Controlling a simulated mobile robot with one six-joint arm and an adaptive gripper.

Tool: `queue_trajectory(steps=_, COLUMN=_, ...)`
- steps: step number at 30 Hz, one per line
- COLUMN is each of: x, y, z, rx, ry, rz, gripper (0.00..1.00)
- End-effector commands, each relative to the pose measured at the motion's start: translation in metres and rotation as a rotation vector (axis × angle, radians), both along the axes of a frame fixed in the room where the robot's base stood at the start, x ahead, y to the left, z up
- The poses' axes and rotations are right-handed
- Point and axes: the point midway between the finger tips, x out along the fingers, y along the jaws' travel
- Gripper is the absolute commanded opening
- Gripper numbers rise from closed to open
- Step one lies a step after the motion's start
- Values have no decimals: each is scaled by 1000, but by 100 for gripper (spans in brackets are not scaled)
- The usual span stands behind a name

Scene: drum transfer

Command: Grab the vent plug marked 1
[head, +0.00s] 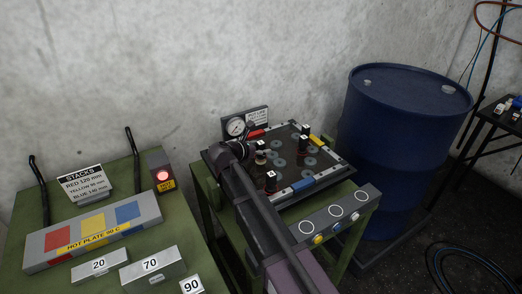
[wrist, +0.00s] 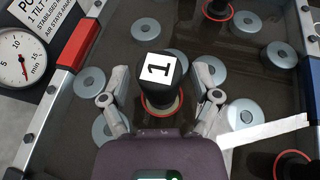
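The vent plug marked 1 (wrist: 158,72) is a black knob with a white label on top and a red ring at its base. It stands upright on the dark tray (wrist: 110,60) between the two fingers of my gripper (wrist: 162,100). The fingers are spread, one on each side, with a visible gap to the plug, so my gripper is open and empty. In the head view my gripper (head: 248,151) is over the tray's left part, beside a small plug; its label is too small to read there.
Other black plugs (wrist: 218,8) (wrist: 292,165) with red rings and several grey discs (wrist: 243,114) are close by. A gauge (head: 235,127) stands at the tray's back. A blue drum (head: 400,120) is to the right, and a green table (head: 120,170) to the left.

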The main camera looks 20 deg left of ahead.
Motion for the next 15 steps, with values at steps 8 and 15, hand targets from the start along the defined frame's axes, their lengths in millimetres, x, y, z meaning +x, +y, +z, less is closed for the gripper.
queue_trajectory(steps=8, x=0, y=0, z=0, rx=0, ry=0, rz=-1, gripper=0)
queue_trajectory(steps=15, x=0, y=-1, z=0, rx=0, ry=0, rz=-1, gripper=0)
